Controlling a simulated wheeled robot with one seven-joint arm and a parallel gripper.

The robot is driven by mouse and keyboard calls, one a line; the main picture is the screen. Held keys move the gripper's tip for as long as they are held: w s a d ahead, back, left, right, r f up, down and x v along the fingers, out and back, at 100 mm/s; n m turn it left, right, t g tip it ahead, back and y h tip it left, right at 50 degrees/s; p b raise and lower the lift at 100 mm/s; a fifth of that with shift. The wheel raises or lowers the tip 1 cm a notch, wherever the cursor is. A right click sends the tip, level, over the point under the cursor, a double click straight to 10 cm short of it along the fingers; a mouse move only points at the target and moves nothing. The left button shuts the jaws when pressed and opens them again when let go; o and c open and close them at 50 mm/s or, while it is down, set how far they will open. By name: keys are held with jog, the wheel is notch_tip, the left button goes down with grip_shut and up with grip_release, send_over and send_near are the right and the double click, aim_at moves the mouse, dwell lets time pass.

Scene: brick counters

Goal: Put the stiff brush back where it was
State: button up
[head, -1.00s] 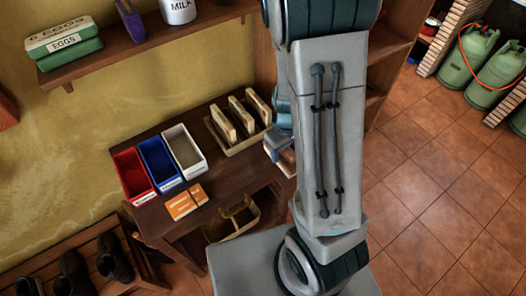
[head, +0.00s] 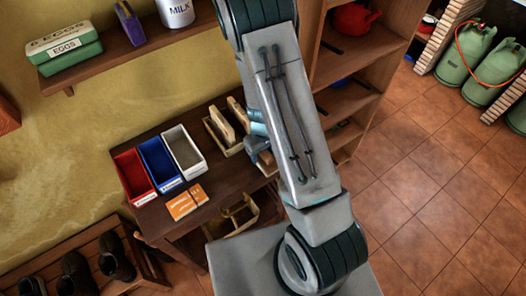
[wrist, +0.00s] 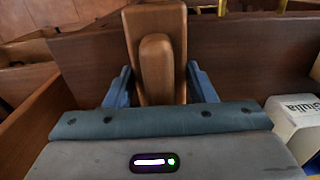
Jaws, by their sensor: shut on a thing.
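My gripper (wrist: 160,88) is shut on a brown wooden thing, which I take to be the stiff brush (wrist: 157,70), with its rounded handle facing the wrist camera. The two blue fingers press on it from either side. In the head view my arm hides most of the gripper; a bit of pale wood (head: 266,160) shows just below it. A tan wooden holder (head: 219,141) stands at the bench's back right, with upright pale wooden brushes (head: 221,124) in it. I cannot tell whether the held brush touches anything.
Red (head: 133,176), blue (head: 159,163) and white (head: 185,152) bins stand on the dark bench (head: 160,218), with orange packets (head: 186,202) in front. A white box labelled "Giulia" (wrist: 296,122) is at the wrist view's right. A wooden shelf unit (head: 345,100) stands right of the bench.

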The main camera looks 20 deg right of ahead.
jog(key=shift+f+b, duration=0.3)
jog(key=o, duration=0.9)
jog(key=shift+r, duration=0.1)
jog(key=shift+o, duration=0.2)
jog(key=shift+r, duration=0.1)
